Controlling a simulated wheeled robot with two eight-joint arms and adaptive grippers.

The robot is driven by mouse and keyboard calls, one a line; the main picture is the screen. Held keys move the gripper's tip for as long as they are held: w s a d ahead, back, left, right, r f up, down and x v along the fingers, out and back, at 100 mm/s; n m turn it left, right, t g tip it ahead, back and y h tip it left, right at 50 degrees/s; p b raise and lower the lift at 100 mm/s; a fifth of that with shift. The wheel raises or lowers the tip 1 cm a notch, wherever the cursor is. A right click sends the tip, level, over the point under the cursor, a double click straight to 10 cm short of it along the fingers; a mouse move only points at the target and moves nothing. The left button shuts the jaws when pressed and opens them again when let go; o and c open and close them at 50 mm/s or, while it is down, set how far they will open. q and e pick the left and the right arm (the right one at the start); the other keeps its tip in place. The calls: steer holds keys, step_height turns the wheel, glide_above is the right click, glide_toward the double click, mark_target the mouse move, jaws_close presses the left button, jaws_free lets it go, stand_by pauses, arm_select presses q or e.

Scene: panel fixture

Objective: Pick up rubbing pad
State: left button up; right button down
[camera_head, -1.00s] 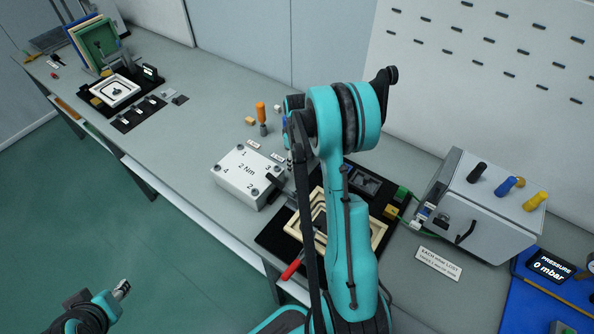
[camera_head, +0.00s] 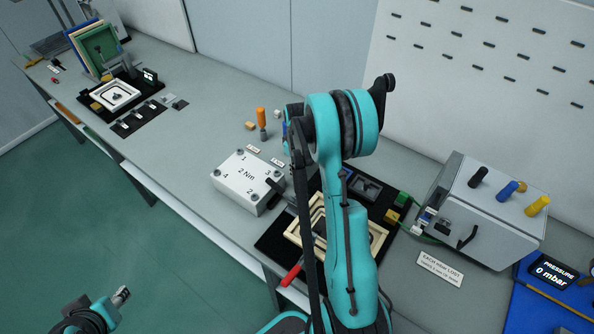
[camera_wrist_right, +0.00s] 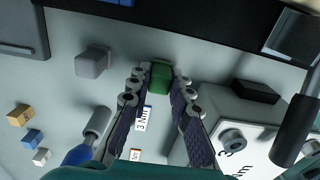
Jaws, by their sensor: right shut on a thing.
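A small green block (camera_wrist_right: 161,77), likely the rubbing pad, sits between the fingertips of my right gripper (camera_wrist_right: 160,84) in the right wrist view. The gripper is shut on it, above or near the grey bench top; I cannot tell whether the block touches the bench. In the head view my right arm hides this gripper and the block. My left gripper (camera_head: 122,294) is at the lower left, away from the bench, above the green floor; its finger gap is too small to make out.
The white "2 Nm" box (camera_head: 247,182) stands close to the right gripper, a black block (camera_wrist_right: 255,91) beside it. A black mat (camera_head: 277,246) with a cream frame and a grey control box (camera_head: 490,215) are to the right.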

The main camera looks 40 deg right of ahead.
step_height(320, 180, up, 4)
steer(key=shift+r+p, duration=0.1)
steer(key=shift+p, duration=0.65)
steer(key=s+d+r+p, duration=0.1)
steer(key=s+r+p, duration=0.1)
steer(key=s+r, duration=0.4)
steer(key=s, duration=0.5)
steer(key=shift+s+d+r+p, duration=0.15)
steer(key=shift+s+d+p, duration=0.15)
steer(key=c, duration=2.2)
jaws_free()
jaws_close()
